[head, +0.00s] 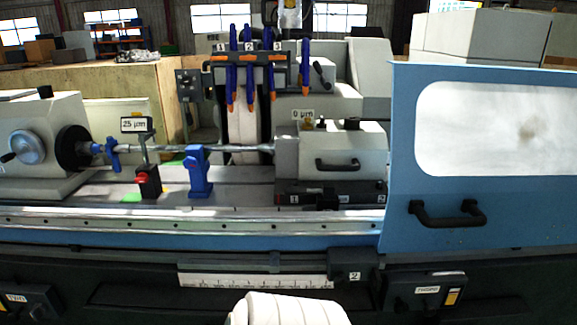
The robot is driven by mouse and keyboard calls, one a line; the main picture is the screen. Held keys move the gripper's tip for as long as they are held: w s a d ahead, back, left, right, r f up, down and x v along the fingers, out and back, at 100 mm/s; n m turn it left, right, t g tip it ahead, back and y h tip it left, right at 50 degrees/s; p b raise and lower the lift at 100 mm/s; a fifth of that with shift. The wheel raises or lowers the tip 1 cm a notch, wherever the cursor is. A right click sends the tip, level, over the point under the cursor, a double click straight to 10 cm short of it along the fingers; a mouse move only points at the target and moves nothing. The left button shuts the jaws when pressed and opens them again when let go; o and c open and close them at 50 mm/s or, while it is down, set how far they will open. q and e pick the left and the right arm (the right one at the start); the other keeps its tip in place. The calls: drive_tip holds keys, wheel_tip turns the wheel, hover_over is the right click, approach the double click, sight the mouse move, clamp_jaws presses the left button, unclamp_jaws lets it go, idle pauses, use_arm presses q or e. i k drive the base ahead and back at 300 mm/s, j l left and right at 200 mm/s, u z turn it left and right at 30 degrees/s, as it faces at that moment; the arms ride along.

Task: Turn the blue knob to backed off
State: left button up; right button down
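No plainly separate blue knob stands out. A round pale blue-grey disc (27,147) with a small dark handle sits on the front of the headstock (55,115) at the left. A blue rest (199,173) stands upright on the machine bed under the thin horizontal workpiece (225,148); any small knob on it is too small to tell. A blue clamp piece (113,153) sits around the left end of the workpiece. Neither of my grippers is in view.
A blue sliding door (400,130) with a window and black handle (447,213) covers the right side. A gauge with a "25 µm" sign (136,125) stands left of the blue rest. The tailstock (327,150) is at centre right. Orange-tipped blue hoses (248,70) hang above.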

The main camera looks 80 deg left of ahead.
sight(190, 162)
drive_tip(key=j+u, duration=0.2)
drive_tip(key=u, duration=3.1)
